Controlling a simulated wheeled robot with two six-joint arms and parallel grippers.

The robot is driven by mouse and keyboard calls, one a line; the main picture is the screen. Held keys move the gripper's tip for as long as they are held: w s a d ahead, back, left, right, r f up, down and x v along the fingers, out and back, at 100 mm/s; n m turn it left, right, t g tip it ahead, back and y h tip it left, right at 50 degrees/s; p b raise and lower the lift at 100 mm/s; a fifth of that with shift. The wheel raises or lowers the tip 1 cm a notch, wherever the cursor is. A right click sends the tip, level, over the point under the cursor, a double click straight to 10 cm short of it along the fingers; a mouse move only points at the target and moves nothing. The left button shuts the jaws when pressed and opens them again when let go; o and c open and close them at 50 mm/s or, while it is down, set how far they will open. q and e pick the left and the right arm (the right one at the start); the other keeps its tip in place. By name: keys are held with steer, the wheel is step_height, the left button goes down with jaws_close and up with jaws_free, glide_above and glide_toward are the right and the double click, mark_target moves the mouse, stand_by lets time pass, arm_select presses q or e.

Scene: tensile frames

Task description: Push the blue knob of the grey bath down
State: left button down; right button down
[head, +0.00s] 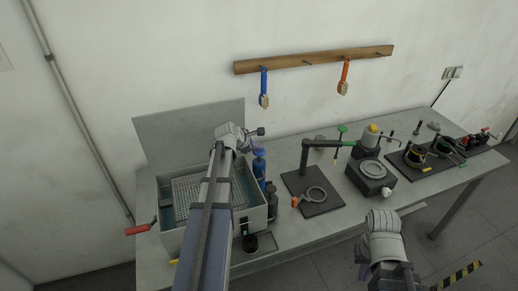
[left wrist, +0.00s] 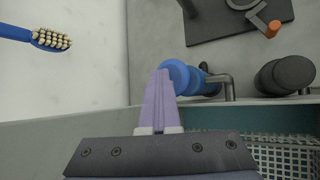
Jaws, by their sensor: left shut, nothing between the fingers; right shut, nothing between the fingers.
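The grey bath (head: 168,238) stands on the left of the bench, its raised grey lid behind it and a mesh tray inside. A small blue piece (head: 245,228) shows low on its front right corner; I cannot tell for sure that it is the knob. My left arm crosses over the bath. My left gripper (left wrist: 161,78) is shut and empty, its purple fingers above the bath's rim in the left wrist view, overlapping the blue pump bottle (left wrist: 176,72); contact cannot be judged. My right gripper (head: 376,272) is shut and empty in front of the bench, partly cut off.
The blue bottle and a dark bottle (head: 271,203) stand beside the bath's right wall. A red handle (head: 137,229) sticks out left. A stand with a ring (head: 316,194) is further right. Brushes hang on the wall.

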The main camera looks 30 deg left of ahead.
mark_target(257, 152)
arm_select(q)
steer(key=shift+f+b, duration=0.45)
steer(key=shift+f, duration=0.05)
stand_by(0.3)
steer(key=shift+r, duration=0.1)
steer(key=shift+r+p, duration=1.4)
steer(key=shift+p, duration=0.05)
step_height(257, 152, up, 6)
steer(key=p, duration=0.6)
stand_by(1.9)
step_height(257, 152, down, 6)
steer(key=b, duration=0.6)
stand_by(0.7)
stand_by(1.3)
